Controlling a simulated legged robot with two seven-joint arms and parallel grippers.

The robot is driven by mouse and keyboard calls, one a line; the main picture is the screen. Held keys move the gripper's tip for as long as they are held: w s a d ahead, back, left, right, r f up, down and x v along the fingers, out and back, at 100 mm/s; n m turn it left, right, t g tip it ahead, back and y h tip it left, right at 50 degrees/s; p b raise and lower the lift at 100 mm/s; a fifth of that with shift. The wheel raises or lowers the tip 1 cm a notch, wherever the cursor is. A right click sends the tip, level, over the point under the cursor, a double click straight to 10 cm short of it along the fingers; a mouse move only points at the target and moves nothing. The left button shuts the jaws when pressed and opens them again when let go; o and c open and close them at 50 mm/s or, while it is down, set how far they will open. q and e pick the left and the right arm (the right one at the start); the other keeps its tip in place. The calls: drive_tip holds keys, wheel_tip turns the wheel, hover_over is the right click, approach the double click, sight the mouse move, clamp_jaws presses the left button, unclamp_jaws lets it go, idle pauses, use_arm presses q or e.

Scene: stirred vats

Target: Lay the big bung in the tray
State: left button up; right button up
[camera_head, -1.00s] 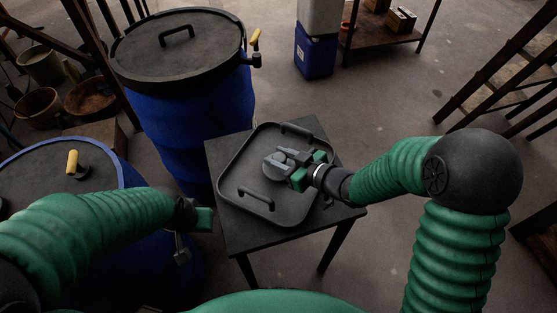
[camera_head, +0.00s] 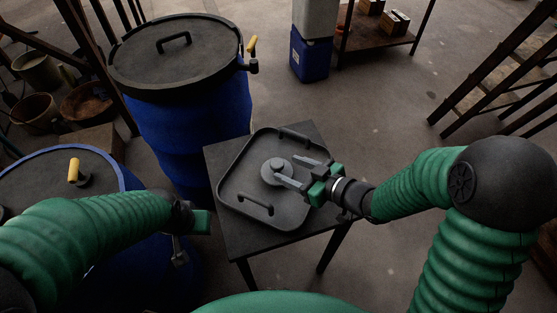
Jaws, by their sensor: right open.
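The big bung (camera_head: 274,170) is a grey round plug with a smaller raised knob. It lies inside the dark tray (camera_head: 233,193), near its middle. The tray has a handle at its far and near sides and sits on a small dark table. My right gripper (camera_head: 298,172) is open, its fingers spread just right of the bung and pointing left. One fingertip is close to the bung; I cannot tell whether they touch. My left gripper (camera_head: 200,222) is at the lower left, beside the table; its fingers are mostly hidden.
A tall blue vat (camera_head: 185,120) with a black lid (camera_head: 150,60) stands behind left of the table (camera_head: 225,150). A second blue vat (camera_head: 75,165) with a yellow-handled tap is at the left. A blue container (camera_head: 309,55) stands at the back. Open floor lies right of the table.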

drive_tip(key=d+m+h, duration=0.1)
drive_tip(key=d+h, duration=0.1)
drive_tip(key=d, duration=0.1)
drive_tip(key=d+m+h, duration=0.1)
drive_tip(key=d, duration=0.3)
drive_tip(key=s+d+m+h+p, duration=0.1)
drive_tip(key=d+h, duration=0.1)
drive_tip(key=d, duration=0.2)
drive_tip(key=shift+f+h, duration=0.3)
drive_tip(key=shift+f, duration=0.1)
drive_tip(key=d+h, duration=0.1)
drive_tip(key=s+d+f+m+h, duration=0.1)
drive_tip(key=d, duration=0.1)
drive_tip(key=d+m+g+h, duration=0.1)
drive_tip(key=shift+s+d+f, duration=0.15)
drive_tip(key=shift+s, duration=0.25)
drive_tip(key=s, duration=0.1)
drive_tip(key=s+d+m+g+h, duration=0.1)
drive_tip(key=s+m, duration=0.1)
drive_tip(key=shift+s+d+f+g+h, duration=0.3)
drive_tip(key=shift+s+d+f+g, duration=0.05)
drive_tip(key=shift+d+f+g, duration=0.05)
drive_tip(key=s+a+m+g, duration=0.1)
drive_tip(key=s+m+g, duration=0.1)
drive_tip(key=s, duration=0.5)
drive_tip(key=shift+s+a+f+m+g, duration=0.25)
drive_tip(key=shift+f+m+g, duration=0.05)
drive_tip(key=shift+g, duration=0.5)
